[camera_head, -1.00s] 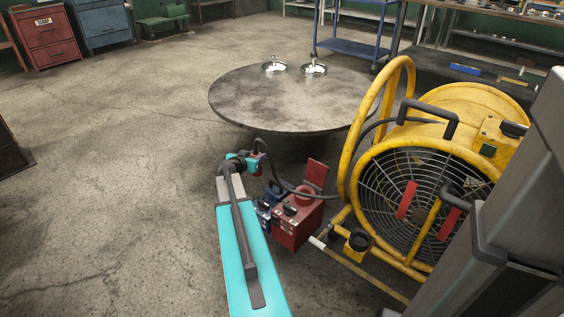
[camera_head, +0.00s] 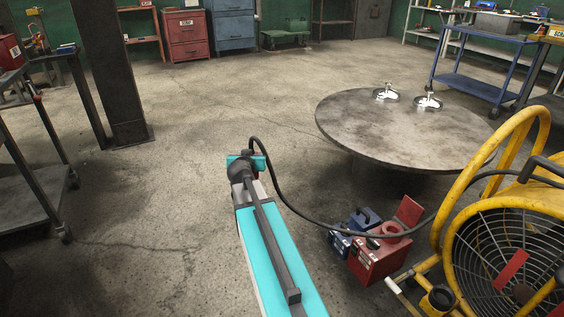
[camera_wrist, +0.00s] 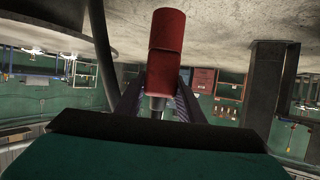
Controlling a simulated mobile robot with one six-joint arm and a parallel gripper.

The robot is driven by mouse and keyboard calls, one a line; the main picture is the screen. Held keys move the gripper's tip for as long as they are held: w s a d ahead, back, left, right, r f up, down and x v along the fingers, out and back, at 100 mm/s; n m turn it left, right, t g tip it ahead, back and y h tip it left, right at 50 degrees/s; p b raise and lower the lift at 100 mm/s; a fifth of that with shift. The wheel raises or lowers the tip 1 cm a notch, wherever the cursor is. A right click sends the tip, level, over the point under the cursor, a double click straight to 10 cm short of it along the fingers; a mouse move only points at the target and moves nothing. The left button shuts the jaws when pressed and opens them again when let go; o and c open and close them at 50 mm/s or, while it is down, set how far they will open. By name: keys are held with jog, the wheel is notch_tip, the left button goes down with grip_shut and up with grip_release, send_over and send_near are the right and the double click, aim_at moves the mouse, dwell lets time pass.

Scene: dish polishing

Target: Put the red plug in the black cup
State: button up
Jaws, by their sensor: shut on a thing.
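My gripper (camera_wrist: 152,100) is shut on the red plug (camera_wrist: 166,45), a red cylinder with a grey metal-looking lower part, in the wrist view. In the head view my gripper (camera_head: 246,162) is held out over bare floor, left of the round table, and a small bit of red shows at it. A black cable runs from there to the right, toward the yellow fan. A small round dark cup-like holder (camera_head: 438,298) with a yellowish rim sits low at the fan frame, at the lower right. I take it for the black cup, but cannot be sure.
A red box (camera_head: 372,264) with a raised lid and a blue box (camera_head: 345,240) stand on the floor right of my arm. The yellow fan (camera_head: 510,240) fills the right. The round table (camera_head: 400,140) holds two shiny pieces.

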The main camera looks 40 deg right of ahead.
jog(key=w+a+r+n+t+y, duration=0.1)
jog(key=a+r+n+y, duration=0.2)
jog(key=a, duration=1)
jog(key=w+a+r+n+t+y, duration=0.1)
jog(key=a+r, duration=0.5)
jog(key=a, duration=0.7)
jog(key=w+a+r+n+t+y, duration=0.2)
jog(key=w+a+r+n+y, duration=0.1)
jog(key=a, duration=1)
notch_tip(320, 180, up, 3)
jog(key=shift+w+f+n+y, duration=0.2)
jog(key=shift+n+y, duration=0.7)
jog(key=shift+y, duration=0.3)
jog(key=shift+s, duration=0.15)
